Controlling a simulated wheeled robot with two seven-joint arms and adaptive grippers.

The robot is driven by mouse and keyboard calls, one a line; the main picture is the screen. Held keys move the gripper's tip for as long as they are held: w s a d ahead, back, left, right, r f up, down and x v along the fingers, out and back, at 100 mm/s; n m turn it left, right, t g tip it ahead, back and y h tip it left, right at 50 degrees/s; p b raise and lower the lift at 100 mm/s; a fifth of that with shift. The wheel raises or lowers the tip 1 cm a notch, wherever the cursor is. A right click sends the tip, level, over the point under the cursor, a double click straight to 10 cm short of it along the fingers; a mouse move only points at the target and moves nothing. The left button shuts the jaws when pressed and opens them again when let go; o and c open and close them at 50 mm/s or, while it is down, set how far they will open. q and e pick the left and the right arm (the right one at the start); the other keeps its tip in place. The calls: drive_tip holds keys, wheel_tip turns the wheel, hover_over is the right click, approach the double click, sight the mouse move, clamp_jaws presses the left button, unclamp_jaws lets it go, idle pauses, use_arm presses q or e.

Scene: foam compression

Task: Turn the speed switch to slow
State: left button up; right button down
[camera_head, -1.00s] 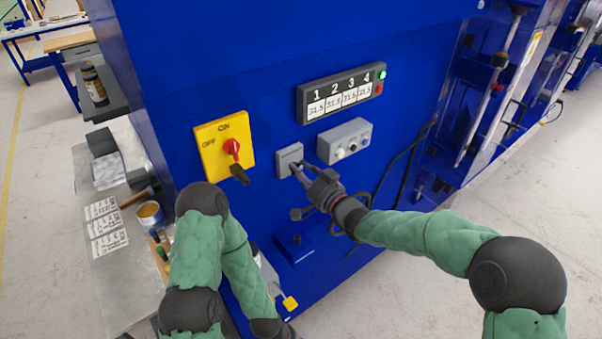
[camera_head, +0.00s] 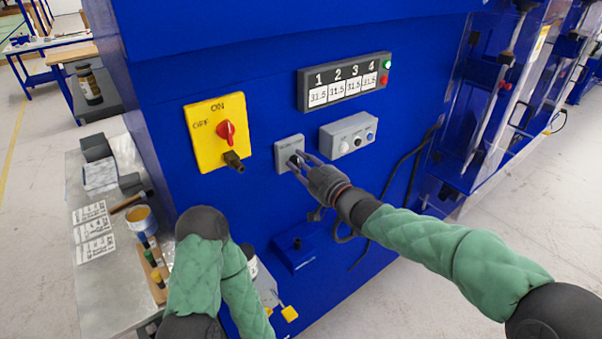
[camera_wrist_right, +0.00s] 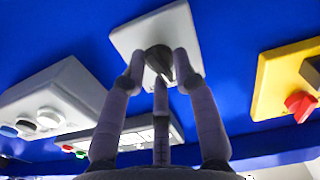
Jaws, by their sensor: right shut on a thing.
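The speed switch is a small grey plate (camera_head: 283,143) with a dark knob on the blue machine front. In the right wrist view the plate (camera_wrist_right: 186,24) and its black knob (camera_wrist_right: 158,59) show close up. My right gripper (camera_head: 300,160) is at the plate, with its fingers around the knob; the wrist view also shows the gripper (camera_wrist_right: 159,75) shut on it. The lettering on the plate is too small to read, and the fingers partly hide the knob. My left arm hangs low at the left, and its gripper is outside the frame.
A yellow ON/OFF plate (camera_head: 204,158) with a red knob (camera_head: 226,131) is left of the switch. A grey button box (camera_head: 347,135) is right of it, below a four-number display (camera_head: 344,82). A bench (camera_head: 112,285) with jars and papers stands at the left.

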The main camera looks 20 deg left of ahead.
drive_tip(key=n+b, duration=0.3)
drive_tip(key=n, duration=0.2)
drive_tip(key=shift+f+b, duration=0.1)
drive_tip(key=shift+b, duration=0.3)
drive_tip(key=shift+r+n+b, duration=0.2)
drive_tip(key=shift+n+b, duration=0.4)
drive_tip(key=shift+n, duration=0.4)
drive_tip(key=shift+r, duration=0.1)
drive_tip(key=c, duration=1.2)
unclamp_jaws()
drive_tip(key=v, duration=1.2)
